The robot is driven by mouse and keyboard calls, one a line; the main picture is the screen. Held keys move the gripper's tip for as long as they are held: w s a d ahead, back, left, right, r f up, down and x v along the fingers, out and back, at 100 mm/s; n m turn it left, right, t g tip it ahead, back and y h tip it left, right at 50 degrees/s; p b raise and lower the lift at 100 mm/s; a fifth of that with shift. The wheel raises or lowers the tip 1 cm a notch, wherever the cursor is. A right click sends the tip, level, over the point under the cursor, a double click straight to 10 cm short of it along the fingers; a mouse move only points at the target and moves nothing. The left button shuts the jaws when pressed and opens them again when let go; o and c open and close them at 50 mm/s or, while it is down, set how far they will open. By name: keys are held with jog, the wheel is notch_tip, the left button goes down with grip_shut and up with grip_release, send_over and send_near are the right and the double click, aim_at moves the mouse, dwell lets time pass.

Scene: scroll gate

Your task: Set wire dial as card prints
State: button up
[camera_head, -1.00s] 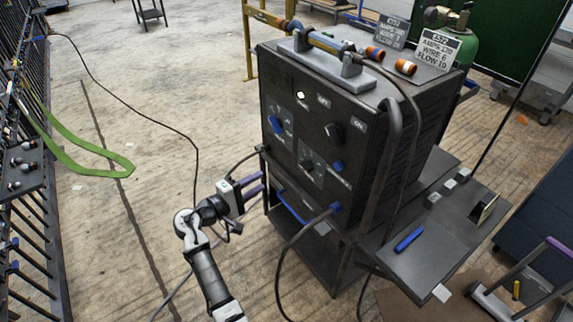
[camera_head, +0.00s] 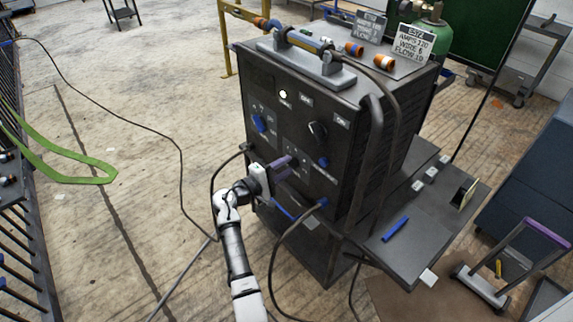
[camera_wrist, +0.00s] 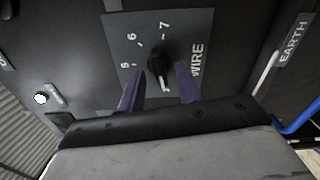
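The wire dial (camera_wrist: 162,60) is a black knob on a grey plate marked WIRE, on the dark machine's (camera_head: 265,95) front. Its white mark points down in the wrist view, towards my gripper, away from the visible 5, 6 and 7. My gripper (camera_wrist: 160,76) is open, with one purple finger on either side of the knob's near part. Contact cannot be told. In the head view my gripper (camera_head: 287,166) is at the panel and partly hides this dial. The front card (camera_head: 414,40) on the machine's top reads WIRE 6. A second card (camera_head: 371,25) behind it is hard to read.
Other knobs (camera_head: 317,131) and a blue-marked dial (camera_head: 259,123) are on the same panel. Black cables (camera_head: 285,247) hang in front of the machine. A side shelf (camera_head: 420,225) holds a blue pen (camera_head: 396,229). The floor to the left is mostly clear.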

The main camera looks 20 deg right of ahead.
jog(key=shift+w+d, duration=0.2)
jog(key=shift+d, duration=0.35)
grip_shut()
